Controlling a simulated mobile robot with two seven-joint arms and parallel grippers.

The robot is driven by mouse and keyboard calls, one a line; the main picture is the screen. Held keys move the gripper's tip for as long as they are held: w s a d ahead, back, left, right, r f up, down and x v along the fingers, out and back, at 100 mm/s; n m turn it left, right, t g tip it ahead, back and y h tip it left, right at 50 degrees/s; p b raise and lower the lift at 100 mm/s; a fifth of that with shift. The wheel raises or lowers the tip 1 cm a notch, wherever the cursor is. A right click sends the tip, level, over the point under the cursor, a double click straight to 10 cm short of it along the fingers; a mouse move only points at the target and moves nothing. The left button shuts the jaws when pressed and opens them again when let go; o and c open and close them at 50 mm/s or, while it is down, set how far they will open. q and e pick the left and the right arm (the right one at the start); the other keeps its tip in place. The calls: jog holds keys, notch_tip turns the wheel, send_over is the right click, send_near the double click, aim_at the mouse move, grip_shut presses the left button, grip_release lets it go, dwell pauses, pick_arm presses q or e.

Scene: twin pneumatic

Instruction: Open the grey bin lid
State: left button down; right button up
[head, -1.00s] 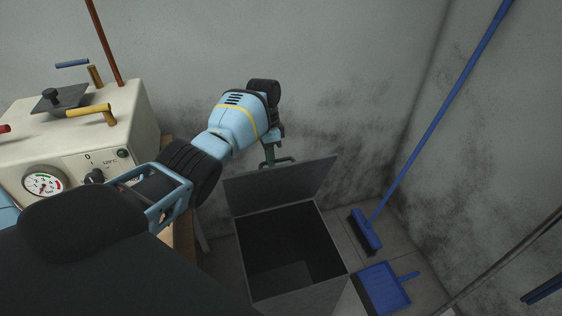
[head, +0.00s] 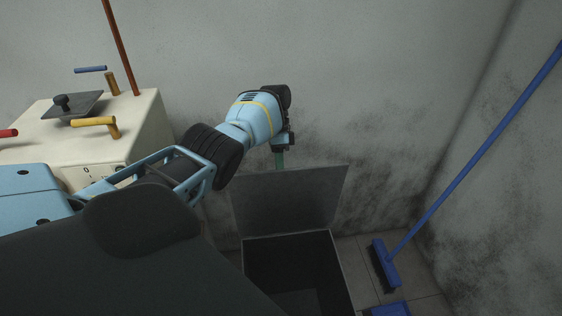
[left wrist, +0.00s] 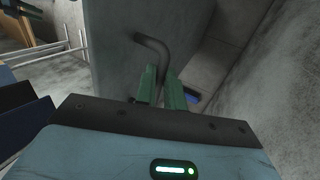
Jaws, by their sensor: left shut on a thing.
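The grey bin (head: 352,280) stands on the tiled floor against the back wall, and its dark inside shows from above. Its lid (head: 290,200) stands raised, close to upright, at the bin's back edge. My left gripper (head: 279,160) is behind the lid's top edge, its green fingers partly hidden by the lid. In the left wrist view the green fingers (left wrist: 163,88) are shut on a dark bent handle (left wrist: 155,46) beside the broad grey lid face (left wrist: 120,60). My right gripper is not in view.
A cream machine (head: 140,130) with yellow and blue handles stands at the left. A blue broom (head: 480,150) leans on the right wall, and a blue dustpan (head: 390,309) lies on the floor beside the bin.

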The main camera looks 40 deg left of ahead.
pick_arm(q)
jog(key=shift+s+f, duration=0.25)
jog(key=shift+f, duration=0.3)
jog(key=c, duration=1.5)
grip_release()
jog(key=shift+w, duration=0.15)
jog(key=shift+c, duration=0.2)
jog(key=shift+o, duration=0.3)
jog(key=shift+r, duration=0.15)
jog(key=shift+w+r, duration=0.1)
jog(key=shift+r, duration=0.05)
jog(key=b+v, duration=0.2)
jog(key=v, duration=0.5)
jog(key=shift+a+r, duration=0.2)
jog(key=shift+w, duration=0.15)
